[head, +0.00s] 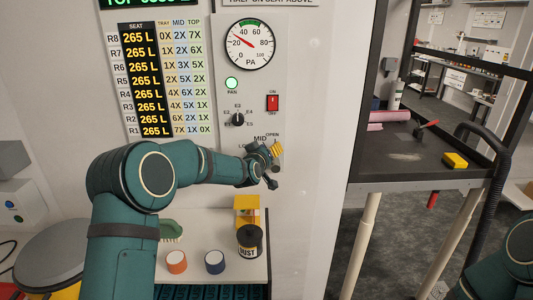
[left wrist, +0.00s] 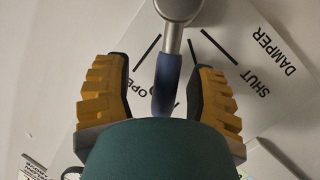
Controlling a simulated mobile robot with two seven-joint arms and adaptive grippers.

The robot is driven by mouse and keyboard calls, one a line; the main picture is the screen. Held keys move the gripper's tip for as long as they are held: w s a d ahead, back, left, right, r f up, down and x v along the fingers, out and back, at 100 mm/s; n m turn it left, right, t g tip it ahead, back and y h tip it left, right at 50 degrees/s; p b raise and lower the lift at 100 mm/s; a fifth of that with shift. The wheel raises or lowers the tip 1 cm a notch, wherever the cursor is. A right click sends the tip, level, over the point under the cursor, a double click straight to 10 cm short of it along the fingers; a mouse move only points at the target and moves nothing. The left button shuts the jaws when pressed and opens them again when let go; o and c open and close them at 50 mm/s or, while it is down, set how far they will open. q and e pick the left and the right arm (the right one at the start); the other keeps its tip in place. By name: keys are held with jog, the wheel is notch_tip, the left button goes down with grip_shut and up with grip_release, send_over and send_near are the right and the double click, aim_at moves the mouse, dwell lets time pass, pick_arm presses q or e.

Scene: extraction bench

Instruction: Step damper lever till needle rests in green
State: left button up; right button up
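The pressure gauge (head: 249,44) is on the panel in the head view. Its red needle points up and left, below the green band at the top of the dial. The damper lever (left wrist: 166,85) shows in the left wrist view as a blue grip on a silver end, over a plate marked OPEN, SHUT and DAMPER. My left gripper (head: 273,163) is at the damper plate. Its yellow fingers are apart, one on each side of the lever, with gaps showing. The arm and gripper hide most of the lever in the head view. My right gripper is out of view.
A red switch (head: 272,103), a selector knob (head: 238,119) and a lit green lamp (head: 232,84) are above the gripper. A dust jar (head: 249,241), an orange cup (head: 177,262) and a blue cup (head: 215,262) stand below. A dark cart (head: 420,155) is right.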

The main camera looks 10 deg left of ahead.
pick_arm(q)
jog(key=shift+a, duration=0.15)
jog(key=shift+s, duration=0.3)
jog(key=s+r, duration=0.2)
jog(key=s, duration=0.9)
jog(key=shift+a, duration=0.25)
jog(key=shift+s, duration=0.15)
